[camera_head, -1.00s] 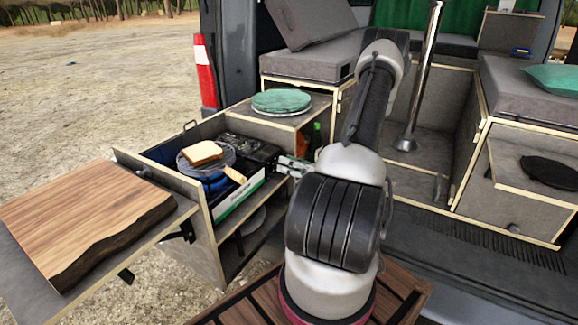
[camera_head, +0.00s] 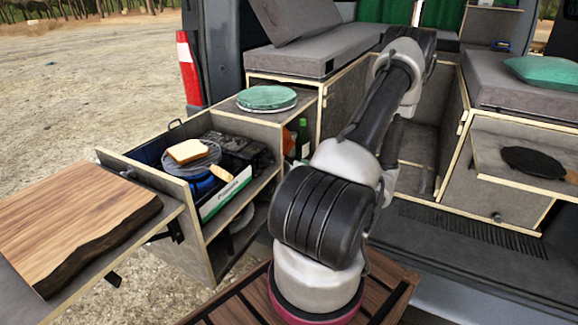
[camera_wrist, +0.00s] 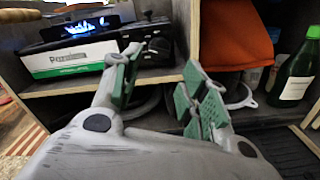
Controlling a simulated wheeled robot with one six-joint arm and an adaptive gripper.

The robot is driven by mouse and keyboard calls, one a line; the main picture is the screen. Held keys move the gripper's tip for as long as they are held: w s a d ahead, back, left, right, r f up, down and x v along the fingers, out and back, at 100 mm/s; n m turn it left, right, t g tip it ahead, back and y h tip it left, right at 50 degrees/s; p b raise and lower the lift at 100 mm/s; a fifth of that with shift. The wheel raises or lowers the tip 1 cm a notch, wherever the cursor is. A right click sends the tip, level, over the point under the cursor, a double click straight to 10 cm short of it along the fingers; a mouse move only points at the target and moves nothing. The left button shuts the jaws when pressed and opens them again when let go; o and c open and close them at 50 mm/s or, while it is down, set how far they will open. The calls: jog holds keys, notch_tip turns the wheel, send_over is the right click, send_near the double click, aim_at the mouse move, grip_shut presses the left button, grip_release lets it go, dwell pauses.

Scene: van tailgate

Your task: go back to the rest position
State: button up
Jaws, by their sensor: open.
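My gripper (camera_wrist: 160,84) shows in the wrist view with its two green-padded fingers apart and nothing between them. It faces the shelves of the kitchen unit, with the stove box (camera_wrist: 75,58) beyond its left finger. In the head view my arm stretches up and to the right across the van's opening, and the gripper itself is hidden behind the arm. A slice of bread (camera_head: 187,151) lies on a round grill rack (camera_head: 205,160) over the stove in the pulled-out drawer.
A blue flame (camera_wrist: 84,27) burns on the stove. A green bottle (camera_wrist: 297,72) and an orange cloth-like item (camera_wrist: 236,45) stand right of the shelf divider.

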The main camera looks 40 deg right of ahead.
jog(key=shift+v, duration=0.9)
jog(key=s+a+r+n+g+y, duration=0.1)
jog(key=a+r+n+g+y, duration=0.1)
jog(key=a+r+n+g, duration=0.65)
jog(key=s+a+r+n+g+y, duration=0.1)
jog(key=a+r+n+g+y, duration=0.1)
jog(key=a+r+n+g, duration=0.65)
jog(key=s+a+r+n+t+h, duration=0.2)
jog(key=r+n+h, duration=0.3)
jog(key=n, duration=0.5)
jog(key=s+a+r+n+t+h, duration=0.2)
jog(key=s+r+n+h, duration=0.2)
jog(key=n, duration=0.6)
jog(key=shift+a+r+h, duration=0.2)
jog(key=shift+r+h, duration=0.2)
jog(key=shift+r, duration=0.05)
